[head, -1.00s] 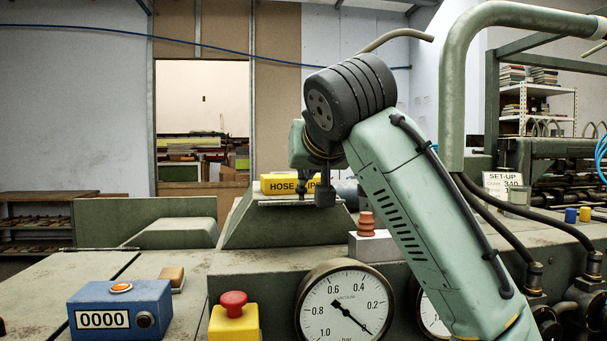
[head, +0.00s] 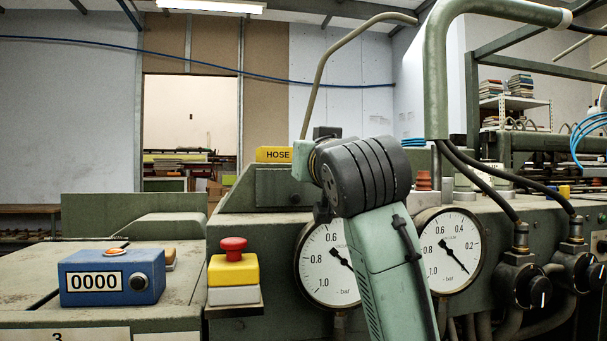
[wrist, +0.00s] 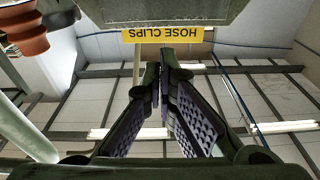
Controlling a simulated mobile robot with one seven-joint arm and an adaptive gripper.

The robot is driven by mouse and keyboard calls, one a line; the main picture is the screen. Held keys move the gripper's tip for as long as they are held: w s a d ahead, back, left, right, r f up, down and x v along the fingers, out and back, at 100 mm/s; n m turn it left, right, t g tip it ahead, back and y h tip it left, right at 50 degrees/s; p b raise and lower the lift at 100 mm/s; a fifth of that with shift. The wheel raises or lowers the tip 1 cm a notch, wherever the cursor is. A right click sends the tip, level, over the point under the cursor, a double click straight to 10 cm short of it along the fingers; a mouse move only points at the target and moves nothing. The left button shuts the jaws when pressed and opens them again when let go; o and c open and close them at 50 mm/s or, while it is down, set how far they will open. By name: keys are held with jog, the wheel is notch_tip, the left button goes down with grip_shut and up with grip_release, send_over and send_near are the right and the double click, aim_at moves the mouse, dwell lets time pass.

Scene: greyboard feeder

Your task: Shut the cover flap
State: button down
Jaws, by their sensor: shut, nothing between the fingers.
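A grey-green sloped housing (head: 240,200) stands behind the gauges in the head view. A darker panel (head: 284,188) on its front may be the cover flap; I cannot tell for sure or see its angle. A grey-green plate edge (wrist: 165,12) crosses the top of the wrist view, close beyond my fingertips. My gripper (wrist: 163,72) is shut and empty, its two ridged fingers together at the tips. In the head view my wrist covers most of it and the housing's right part. Contact with the panel cannot be made out.
A yellow hose clips sign (head: 274,154) sits on the housing. Two gauges (head: 327,264) flank my arm. An orange ribbed cup (head: 424,180) stands at right and shows in the wrist view (wrist: 24,30). A red-topped button (head: 233,250), blue counter box (head: 112,278) and bent pipe (head: 325,75) are near.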

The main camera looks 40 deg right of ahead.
notch_tip(320, 180, down, 3)
jog(key=t+h+b, duration=0.1)
jog(key=t+b, duration=0.1)
jog(key=shift+s+a+r+b, duration=0.1)
jog(key=shift+a+b, duration=0.05)
jog(key=shift+b, duration=0.2)
jog(key=shift+f+b, duration=0.3)
jog(key=shift+f, duration=1.1)
jog(key=shift+f, duration=0.1)
jog(key=v, duration=1.1)
jog(key=shift+s+f, duration=0.2)
jog(key=shift+a, duration=0.15)
